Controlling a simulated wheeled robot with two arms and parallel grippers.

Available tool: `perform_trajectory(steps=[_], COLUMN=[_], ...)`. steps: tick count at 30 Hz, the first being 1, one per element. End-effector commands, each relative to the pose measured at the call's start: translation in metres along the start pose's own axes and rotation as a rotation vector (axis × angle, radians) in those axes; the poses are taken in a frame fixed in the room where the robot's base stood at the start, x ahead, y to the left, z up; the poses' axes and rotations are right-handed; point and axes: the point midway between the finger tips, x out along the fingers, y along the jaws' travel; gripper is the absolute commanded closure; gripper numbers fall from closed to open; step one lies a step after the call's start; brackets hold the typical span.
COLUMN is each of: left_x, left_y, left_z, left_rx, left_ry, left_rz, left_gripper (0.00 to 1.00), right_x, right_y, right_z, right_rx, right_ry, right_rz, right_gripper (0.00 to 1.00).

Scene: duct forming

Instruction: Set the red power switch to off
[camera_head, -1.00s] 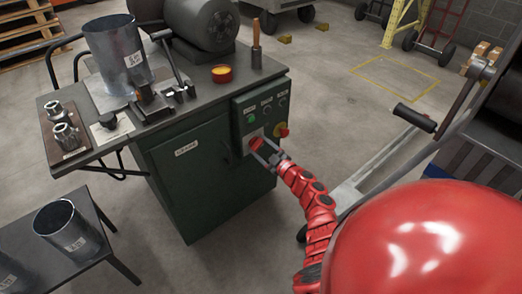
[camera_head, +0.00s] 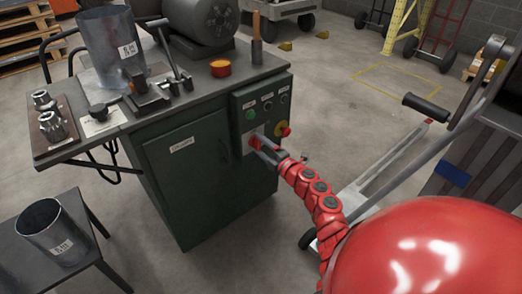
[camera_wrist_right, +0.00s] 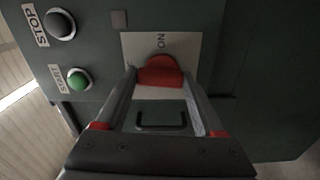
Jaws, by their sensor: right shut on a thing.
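The red power switch (camera_head: 252,141) sits on a pale plate on the front panel of the green machine cabinet (camera_head: 190,180). My right gripper (camera_head: 258,144) is at the switch with its fingers on either side of it. In the right wrist view the red switch knob (camera_wrist_right: 160,72) is between the fingertips of my right gripper (camera_wrist_right: 159,80), shut on it. The word ON reads sideways on the plate beside the knob; no OFF mark can be made out. My left gripper is not in view.
A green START button (camera_wrist_right: 79,80) and a dark STOP button (camera_wrist_right: 60,24) are close to the switch. A red button on a yellow base (camera_head: 283,130) is to its right. A small table with a metal cylinder (camera_head: 60,235) is at lower left.

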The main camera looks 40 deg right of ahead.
Motion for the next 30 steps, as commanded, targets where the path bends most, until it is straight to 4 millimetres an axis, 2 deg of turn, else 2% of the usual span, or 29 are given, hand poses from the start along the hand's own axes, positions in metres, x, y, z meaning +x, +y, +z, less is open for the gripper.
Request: perform_trajectory(steps=[9,24,25,29,30], left_x=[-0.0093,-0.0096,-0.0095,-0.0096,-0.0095], left_y=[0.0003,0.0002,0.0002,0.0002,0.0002], left_z=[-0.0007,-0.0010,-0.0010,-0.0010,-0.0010], left_rx=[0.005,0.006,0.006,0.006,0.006], left_ry=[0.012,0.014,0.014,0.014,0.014], left_rz=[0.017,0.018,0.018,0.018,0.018], left_gripper=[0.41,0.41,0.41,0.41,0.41], right_x=[-0.0001,-0.0003,-0.0003,-0.0002,-0.0002], right_y=[-0.0021,-0.0014,-0.0013,-0.0010,-0.0010], right_z=[0.0000,0.0001,0.0001,0.0001,0.0001], right_rx=[-0.100,-0.116,-0.116,-0.115,-0.115], right_ry=[-0.001,-0.001,-0.001,-0.001,-0.001], right_rz=[-0.002,-0.003,-0.003,-0.002,-0.002], right_gripper=[0.86,0.86,0.25,0.01,0.00])
